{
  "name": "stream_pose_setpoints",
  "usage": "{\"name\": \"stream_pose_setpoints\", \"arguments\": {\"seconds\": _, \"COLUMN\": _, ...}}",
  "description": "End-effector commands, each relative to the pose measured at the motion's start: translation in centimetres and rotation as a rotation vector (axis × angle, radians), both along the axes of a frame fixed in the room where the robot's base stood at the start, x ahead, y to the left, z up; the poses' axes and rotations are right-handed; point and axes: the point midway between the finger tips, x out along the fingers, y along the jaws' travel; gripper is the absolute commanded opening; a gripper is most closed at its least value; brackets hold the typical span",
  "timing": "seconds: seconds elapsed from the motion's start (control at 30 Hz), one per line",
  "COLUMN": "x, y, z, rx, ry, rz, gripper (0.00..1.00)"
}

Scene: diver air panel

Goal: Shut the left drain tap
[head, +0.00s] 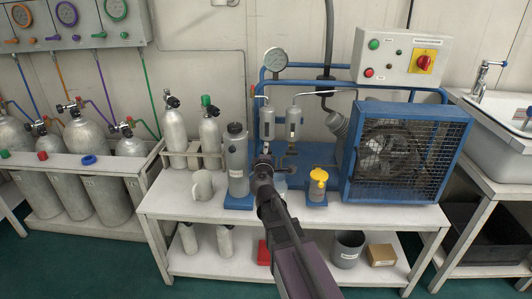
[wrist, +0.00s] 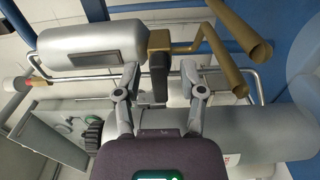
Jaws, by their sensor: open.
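Two silver separators hang side by side on the blue compressor, the left separator (head: 267,122) and the right separator (head: 294,124). My gripper (head: 264,162) is just below the left separator and hides its drain tap in the head view. In the wrist view the left separator (wrist: 90,46) lies sideways, with the tap's brass body (wrist: 159,40) at its end and a bent brass outlet pipe beyond. The tap's black lever (wrist: 159,76) stands crosswise to the separator. My gripper (wrist: 160,80) is open, one finger on each side of the lever, with gaps visible.
A tall grey filter cylinder (head: 236,160) stands close left of my gripper. A yellow-topped jar (head: 318,185) and the caged fan (head: 408,150) are to the right. A mug (head: 202,185) and small bottles stand on the bench's left. A metal rail (wrist: 110,73) runs close by my fingers.

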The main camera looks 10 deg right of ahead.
Motion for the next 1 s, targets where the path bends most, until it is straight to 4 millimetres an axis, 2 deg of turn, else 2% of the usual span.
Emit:
{"name": "stream_pose_setpoints", "arguments": {"seconds": 0.27, "x": -1.3, "y": 0.3, "z": 0.0, "rx": 0.000, "ry": 0.000, "rz": 0.001, "gripper": 0.52}}
{"name": "stream_pose_setpoints", "arguments": {"seconds": 0.7, "x": -6.4, "y": 1.6, "z": 0.0, "rx": 0.000, "ry": 0.000, "rz": 0.001, "gripper": 0.52}}
{"name": "stream_pose_setpoints", "arguments": {"seconds": 1.0, "x": -7.3, "y": 1.9, "z": 0.0, "rx": 0.000, "ry": 0.000, "rz": 0.000, "gripper": 0.52}}
